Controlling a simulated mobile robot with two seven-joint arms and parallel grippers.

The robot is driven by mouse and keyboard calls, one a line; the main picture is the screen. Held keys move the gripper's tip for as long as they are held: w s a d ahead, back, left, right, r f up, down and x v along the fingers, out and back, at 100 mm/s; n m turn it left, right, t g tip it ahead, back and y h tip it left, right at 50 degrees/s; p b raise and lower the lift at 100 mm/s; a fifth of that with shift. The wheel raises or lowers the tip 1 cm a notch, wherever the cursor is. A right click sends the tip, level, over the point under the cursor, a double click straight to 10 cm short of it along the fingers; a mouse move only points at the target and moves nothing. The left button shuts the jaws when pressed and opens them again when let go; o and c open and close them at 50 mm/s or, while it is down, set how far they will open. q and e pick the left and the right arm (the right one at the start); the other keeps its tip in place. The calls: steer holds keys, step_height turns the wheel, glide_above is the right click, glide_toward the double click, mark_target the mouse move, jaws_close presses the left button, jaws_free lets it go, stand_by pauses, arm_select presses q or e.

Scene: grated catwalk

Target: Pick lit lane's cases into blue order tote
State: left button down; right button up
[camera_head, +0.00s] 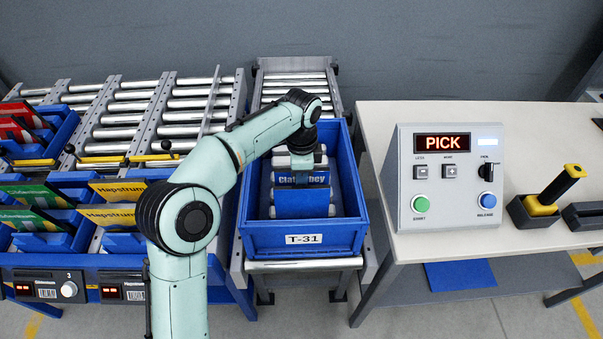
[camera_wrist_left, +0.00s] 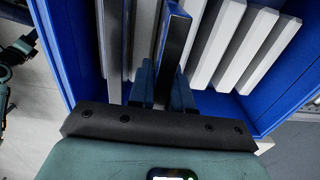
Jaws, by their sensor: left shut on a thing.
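The blue order tote (camera_head: 304,240), labelled T-31, stands on a roller conveyor in the middle of the head view. Inside it is a blue-and-white case (camera_head: 302,203) with partly hidden lettering. My left gripper (camera_head: 307,155) is down inside the tote, shut on a thin blue case (camera_wrist_left: 177,28) held on edge beside the pale ones. My arm hides part of the tote's rear left. My right gripper is not in view.
Sloped roller lanes (camera_head: 130,115) at left hold red, green and yellow cases in blue trays; two front displays (camera_head: 110,292) glow red. On the white bench (camera_head: 545,125) at right are a control box (camera_head: 450,185) reading PICK and a black-and-yellow tool (camera_head: 555,190).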

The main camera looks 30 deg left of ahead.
arm_select(q)
steer(key=shift+f+b, duration=0.35)
steer(key=shift+f, duration=0.35)
steer(key=c, duration=0.6)
jaws_free()
steer(key=shift+o, duration=0.2)
